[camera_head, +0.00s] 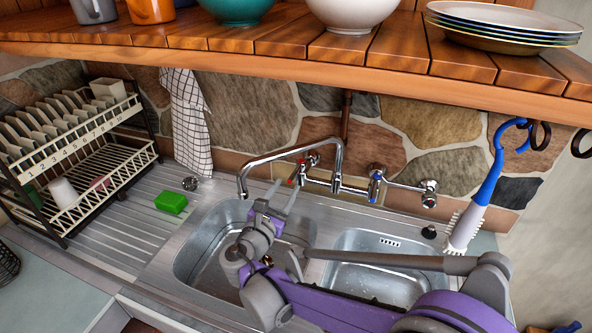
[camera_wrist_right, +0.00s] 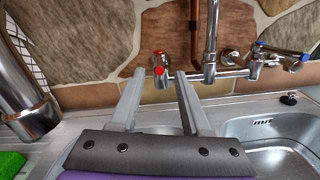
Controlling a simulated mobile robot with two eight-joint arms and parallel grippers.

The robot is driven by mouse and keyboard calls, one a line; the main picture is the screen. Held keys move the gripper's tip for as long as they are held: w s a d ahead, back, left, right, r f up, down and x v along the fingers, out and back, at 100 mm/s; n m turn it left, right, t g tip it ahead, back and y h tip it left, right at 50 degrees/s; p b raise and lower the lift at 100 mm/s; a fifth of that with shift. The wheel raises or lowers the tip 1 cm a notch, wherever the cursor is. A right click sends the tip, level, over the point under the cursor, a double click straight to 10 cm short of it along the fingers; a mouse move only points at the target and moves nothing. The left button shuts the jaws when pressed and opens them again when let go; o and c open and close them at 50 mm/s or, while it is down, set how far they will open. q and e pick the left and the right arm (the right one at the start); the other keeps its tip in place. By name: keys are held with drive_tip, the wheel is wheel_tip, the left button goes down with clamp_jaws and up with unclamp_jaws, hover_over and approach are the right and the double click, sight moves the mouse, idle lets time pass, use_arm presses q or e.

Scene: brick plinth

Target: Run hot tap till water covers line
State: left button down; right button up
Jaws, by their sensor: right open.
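The hot tap (camera_head: 301,171), with red marks, sits on the chrome mixer on the stone wall. It also shows in the right wrist view (camera_wrist_right: 160,58). My right gripper (camera_head: 284,187) is open and empty. In the right wrist view its fingertips (camera_wrist_right: 160,75) are apart, with the red-marked tap just beyond the gap; contact is unclear. The spout (camera_head: 243,182) arches over the left basin (camera_head: 190,252), and no water stream shows. The basin is partly hidden by my right arm, and I see no line in it. My left gripper is out of view.
The blue-marked tap (camera_head: 377,179) is right of the hot tap. The right basin (camera_head: 380,283) lies partly behind my arm. A green sponge (camera_head: 171,202) and dish rack (camera_head: 70,150) are left. A wooden shelf (camera_head: 300,55) overhangs. A blue-white brush (camera_head: 484,195) hangs right.

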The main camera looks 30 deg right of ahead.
sight(301, 163)
drive_tip(key=p+x, duration=0.1)
drive_tip(key=x, duration=0.7)
drive_tip(key=shift+a, duration=0.1)
clamp_jaws()
idle(1.1)
